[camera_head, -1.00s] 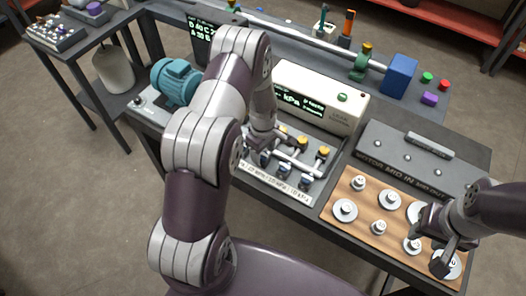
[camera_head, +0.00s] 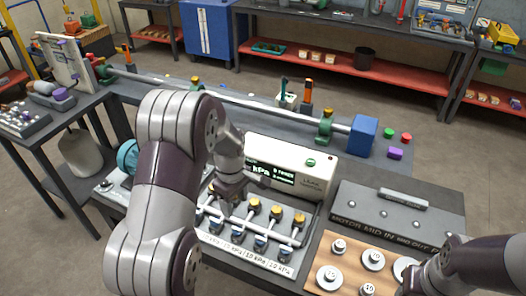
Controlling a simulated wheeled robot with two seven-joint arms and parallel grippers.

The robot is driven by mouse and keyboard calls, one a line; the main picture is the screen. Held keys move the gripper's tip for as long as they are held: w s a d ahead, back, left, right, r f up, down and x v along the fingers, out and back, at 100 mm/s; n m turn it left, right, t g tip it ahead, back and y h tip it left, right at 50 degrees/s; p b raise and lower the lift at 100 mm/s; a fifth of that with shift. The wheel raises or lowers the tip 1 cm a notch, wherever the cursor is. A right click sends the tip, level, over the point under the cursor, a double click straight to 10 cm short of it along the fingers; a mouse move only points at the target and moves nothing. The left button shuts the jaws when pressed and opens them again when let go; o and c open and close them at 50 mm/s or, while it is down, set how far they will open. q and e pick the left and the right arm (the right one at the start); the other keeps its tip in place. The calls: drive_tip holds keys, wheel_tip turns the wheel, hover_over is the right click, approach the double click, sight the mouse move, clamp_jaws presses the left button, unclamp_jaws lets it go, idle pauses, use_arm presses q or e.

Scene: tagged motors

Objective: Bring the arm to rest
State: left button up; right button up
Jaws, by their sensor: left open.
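My left arm comes in from the lower left, bent at the elbow. Its gripper (camera_head: 232,190) is open and appears empty, at the left end of the valve manifold (camera_head: 252,222), in front of the white kPa gauge box (camera_head: 290,168). I cannot tell whether it touches the manifold. My right arm comes in at the lower right; its gripper (camera_head: 412,286) is over the wooden weight board (camera_head: 325,252), cut off by the frame's bottom edge, and its jaws are unclear.
A grey motor plate (camera_head: 400,213) lies right of the gauge box. A long shaft with a blue block (camera_head: 363,136) runs behind it. Red, green and purple (camera_head: 395,153) pieces lie at the right. A side table (camera_head: 45,125) stands left. Open floor lies beyond the bench.

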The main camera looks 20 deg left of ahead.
use_arm(q)
drive_tip(key=s+d+r+m, duration=0.2)
drive_tip(key=s+d+m, duration=0.2)
drive_tip(key=s+m, duration=0.3)
drive_tip(key=s+d+r+m+t, duration=0.1)
drive_tip(key=s+d+r+m, duration=0.2)
drive_tip(key=s+m, duration=0.5)
drive_tip(key=shift+d+r, duration=0.35)
drive_tip(key=shift+d, duration=0.15)
drive_tip(key=shift+w, duration=0.15)
idle(0.7)
